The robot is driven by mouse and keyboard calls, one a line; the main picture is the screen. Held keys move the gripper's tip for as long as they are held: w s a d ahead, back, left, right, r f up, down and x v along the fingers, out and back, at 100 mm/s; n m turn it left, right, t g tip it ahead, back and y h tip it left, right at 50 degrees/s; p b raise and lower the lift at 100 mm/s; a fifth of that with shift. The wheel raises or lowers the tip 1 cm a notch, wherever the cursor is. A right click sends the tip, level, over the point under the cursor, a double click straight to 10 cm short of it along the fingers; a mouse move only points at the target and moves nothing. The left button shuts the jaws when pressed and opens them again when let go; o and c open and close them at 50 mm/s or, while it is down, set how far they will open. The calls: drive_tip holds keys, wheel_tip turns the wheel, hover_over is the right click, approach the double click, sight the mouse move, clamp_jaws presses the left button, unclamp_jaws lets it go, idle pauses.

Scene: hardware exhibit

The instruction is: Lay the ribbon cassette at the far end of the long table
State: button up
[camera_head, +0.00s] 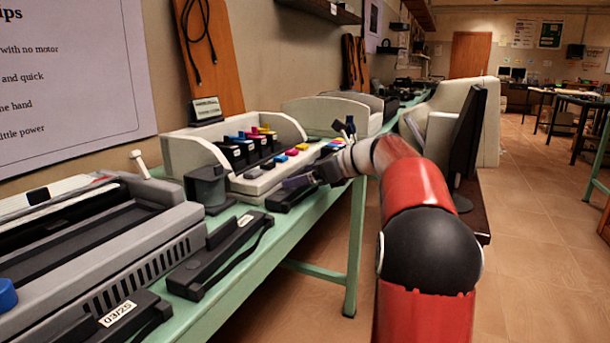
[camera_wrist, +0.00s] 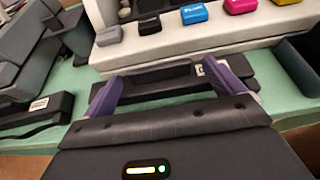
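A long, flat black case with a raised bar, which looks like a ribbon cassette (camera_head: 284,199), lies at the table's front edge before the cream ink-cartridge printer. In the wrist view this cassette (camera_wrist: 178,88) lies across the picture below my gripper (camera_wrist: 163,76). Its pale label is partly behind the right finger. The purple fingers are wide apart, near its two ends, with no visible grip on it. In the head view my gripper (camera_head: 308,180) is just over it. Similar cassettes lie nearer, one in the middle (camera_head: 220,252) and one labelled 03/25 (camera_head: 122,322).
The long green table (camera_head: 325,199) runs away along the wall. The cream printer (camera_head: 262,178) and a grey printer (camera_head: 95,250) stand on it, with more machines (camera_head: 335,112) farther on. A dark monitor (camera_head: 467,135) stands right of my arm. Floor to the right is open.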

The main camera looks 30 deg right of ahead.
drive_tip(key=shift+r, duration=0.1)
drive_tip(key=p+v, duration=0.1)
drive_tip(key=v, duration=1.1)
idle(0.4)
